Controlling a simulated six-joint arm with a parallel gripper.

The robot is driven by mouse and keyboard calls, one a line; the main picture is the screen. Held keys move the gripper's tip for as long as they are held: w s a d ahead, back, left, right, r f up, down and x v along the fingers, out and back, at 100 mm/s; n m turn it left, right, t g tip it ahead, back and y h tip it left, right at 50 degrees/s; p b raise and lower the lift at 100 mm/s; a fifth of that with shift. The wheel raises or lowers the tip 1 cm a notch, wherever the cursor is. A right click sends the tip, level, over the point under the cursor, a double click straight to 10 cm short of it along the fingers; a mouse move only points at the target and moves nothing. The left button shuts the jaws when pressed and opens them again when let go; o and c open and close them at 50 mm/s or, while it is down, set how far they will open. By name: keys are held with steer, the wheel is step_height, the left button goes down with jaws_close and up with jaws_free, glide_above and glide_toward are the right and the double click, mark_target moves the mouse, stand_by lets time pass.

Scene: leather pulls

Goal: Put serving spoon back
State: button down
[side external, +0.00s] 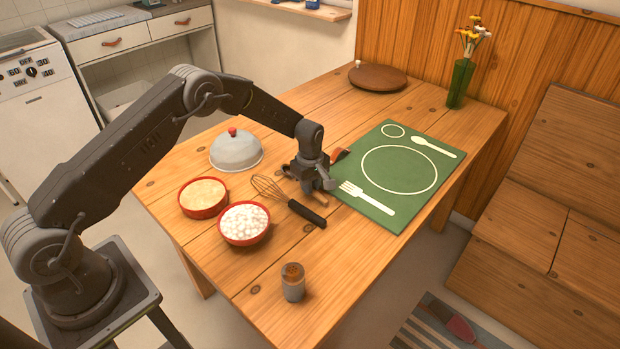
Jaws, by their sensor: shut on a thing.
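My gripper (318,184) is low over the table at the left edge of the green placemat (340,196). It is shut on a brown, wooden-looking thing, which seems to be the serving spoon (321,199). A short brown end shows below the jaws, and a reddish-brown and dark part shows behind them at the mat's edge. The middle is hidden by the gripper, and I cannot tell if it touches the table. The mat carries pale outlines of a plate, a fork (367,198), a spoon (433,147) and a small circle.
A whisk (290,202) lies just left of and below the gripper. Two red bowls (203,197) (244,223) and a domed lid (236,150) stand to the left. A shaker (293,282) is in front. A round board (377,78) and a flower vase (461,84) stand at the back.

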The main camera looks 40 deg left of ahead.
steer(key=shift+f, duration=0.3)
steer(key=c, duration=1)
jaws_free()
steer(key=s+d+r+m+t, duration=0.1)
steer(key=s+r+m, duration=0.1)
steer(key=r, duration=1)
steer(key=s+r+m, duration=0.1)
steer(key=s+r, duration=0.1)
steer(key=r, duration=1)
steer(key=s+d+r+m+t, duration=0.2)
steer(key=s+r+m, duration=0.3)
steer(key=s+r, duration=0.6)
steer(key=s+m+t, duration=0.1)
steer(key=s+m, duration=0.1)
steer(key=s, duration=0.4)
steer(key=s+d+m, duration=0.1)
steer(key=s+m, duration=0.2)
steer(key=s, duration=0.4)
steer(key=s+m+t, duration=0.1)
steer(key=s+m, duration=0.2)
steer(key=s, duration=0.4)
steer(key=shift+s+d+f+t, duration=0.15)
steer(key=shift+f+t, duration=0.15)
steer(key=shift+f, duration=0.1)
